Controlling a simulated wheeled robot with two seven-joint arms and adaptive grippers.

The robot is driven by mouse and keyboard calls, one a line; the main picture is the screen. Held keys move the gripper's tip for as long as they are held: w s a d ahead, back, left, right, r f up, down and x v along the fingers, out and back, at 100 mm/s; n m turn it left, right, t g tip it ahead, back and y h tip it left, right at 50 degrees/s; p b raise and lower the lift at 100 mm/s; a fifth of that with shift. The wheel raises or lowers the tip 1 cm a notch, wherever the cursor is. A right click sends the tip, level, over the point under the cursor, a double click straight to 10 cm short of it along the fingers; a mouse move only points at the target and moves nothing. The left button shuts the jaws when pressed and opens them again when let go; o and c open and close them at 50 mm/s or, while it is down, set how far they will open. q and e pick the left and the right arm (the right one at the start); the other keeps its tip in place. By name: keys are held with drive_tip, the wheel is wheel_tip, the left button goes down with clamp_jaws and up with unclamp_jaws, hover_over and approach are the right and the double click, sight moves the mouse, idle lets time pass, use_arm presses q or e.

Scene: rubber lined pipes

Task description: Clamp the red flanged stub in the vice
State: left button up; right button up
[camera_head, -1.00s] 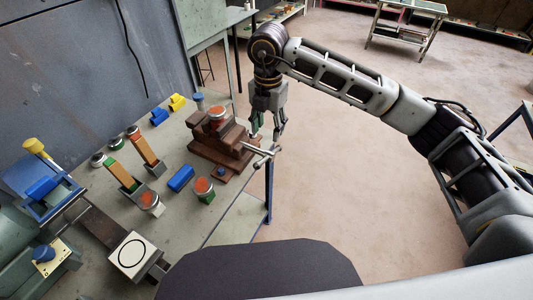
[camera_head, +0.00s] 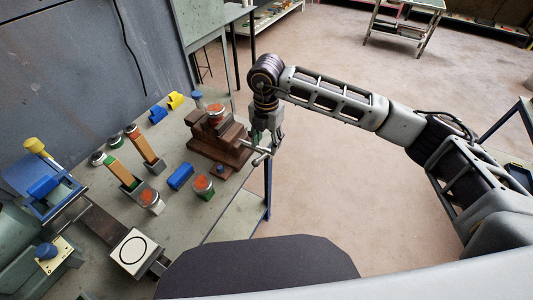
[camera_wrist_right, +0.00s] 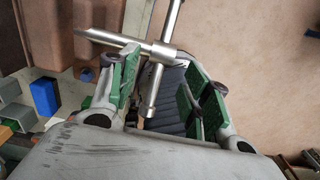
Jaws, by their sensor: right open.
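The brown vice (camera_head: 232,158) stands on the bench's right part, with its body also in the wrist view (camera_wrist_right: 90,25). A stub with an orange-red top and pale rim (camera_head: 216,110) sits upright at the vice's top; whether the jaws press on it I cannot tell. The vice's steel T-handle (camera_head: 262,157) sticks out over the bench's right edge. My right gripper (camera_head: 268,143) points down at the handle. In the wrist view its green-padded fingers (camera_wrist_right: 165,88) are open, with the handle's crossbar (camera_wrist_right: 158,70) between them. My left gripper is out of view.
Other orange-red-topped pieces (camera_head: 203,185) (camera_head: 151,199), blue blocks (camera_head: 180,177) and yellow blocks (camera_head: 175,100) stand on the bench (camera_head: 215,215). A blue-grey wall rises behind it.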

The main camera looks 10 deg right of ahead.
sight(267, 152)
wheel_tip(267, 152, down, 5)
drive_tip(key=shift+f+p, duration=0.15)
drive_tip(key=shift+p, duration=0.15)
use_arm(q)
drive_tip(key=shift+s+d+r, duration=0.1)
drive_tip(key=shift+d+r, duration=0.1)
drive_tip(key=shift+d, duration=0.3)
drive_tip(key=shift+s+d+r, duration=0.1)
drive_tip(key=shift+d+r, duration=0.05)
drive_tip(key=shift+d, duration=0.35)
use_arm(e)
drive_tip(key=shift+f, duration=0.7)
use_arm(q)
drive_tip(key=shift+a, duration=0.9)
use_arm(e)
clamp_jaws()
